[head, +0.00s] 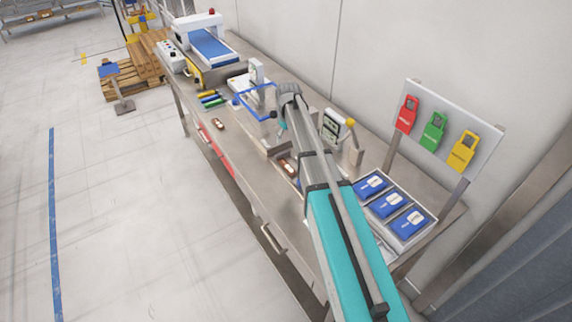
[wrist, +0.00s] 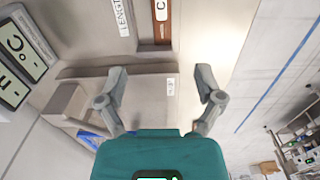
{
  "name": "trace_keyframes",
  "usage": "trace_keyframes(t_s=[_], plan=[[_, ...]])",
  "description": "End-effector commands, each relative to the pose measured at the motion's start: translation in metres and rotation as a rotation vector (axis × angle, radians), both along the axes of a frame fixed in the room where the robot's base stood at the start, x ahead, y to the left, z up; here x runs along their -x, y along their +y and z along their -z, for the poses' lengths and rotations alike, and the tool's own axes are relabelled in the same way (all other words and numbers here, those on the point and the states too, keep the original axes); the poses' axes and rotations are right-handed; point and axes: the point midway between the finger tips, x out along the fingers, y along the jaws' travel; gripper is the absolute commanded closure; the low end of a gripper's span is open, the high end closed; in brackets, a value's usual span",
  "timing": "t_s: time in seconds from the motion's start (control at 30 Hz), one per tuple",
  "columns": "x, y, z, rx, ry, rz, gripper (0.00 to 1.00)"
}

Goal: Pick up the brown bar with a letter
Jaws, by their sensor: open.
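A brown bar with a white label (wrist: 162,34) shows at the top of the wrist view, cut off by the frame edge. The label carries a letter that looks like C. The bar lies in a grey recessed holder. My gripper (wrist: 161,75) is open and empty, its fingers apart below the bar in the picture and not around it. In the head view one brown bar (head: 288,166) lies beside my arm, partly hidden. Another brown bar (head: 218,124) lies on the bench near its front edge; its lettering is too small to read.
A plate marked LENGTH (wrist: 121,17) and a display (wrist: 20,62) flank the holder. The steel bench (head: 238,146) also carries a blue-belted machine (head: 210,44), coloured markers (head: 211,98) and a tray of blue packs (head: 432,218). Colored tags (head: 433,132) hang behind.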

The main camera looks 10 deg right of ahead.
Motion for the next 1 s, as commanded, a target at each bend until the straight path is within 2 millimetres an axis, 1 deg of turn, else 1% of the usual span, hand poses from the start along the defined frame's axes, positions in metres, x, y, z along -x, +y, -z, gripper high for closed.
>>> trace_keyframes(t_s=[0.17, 0.37, 1.0], plan=[[0.0, 0.008, 0.001, 0.0, 0.0, -0.01, 0.14], [0.0, 0.012, 0.008, 0.0, 0.0, -0.016, 0.14], [0.0, 0.014, 0.057, 0.0, 0.0, -0.018, 0.14]])
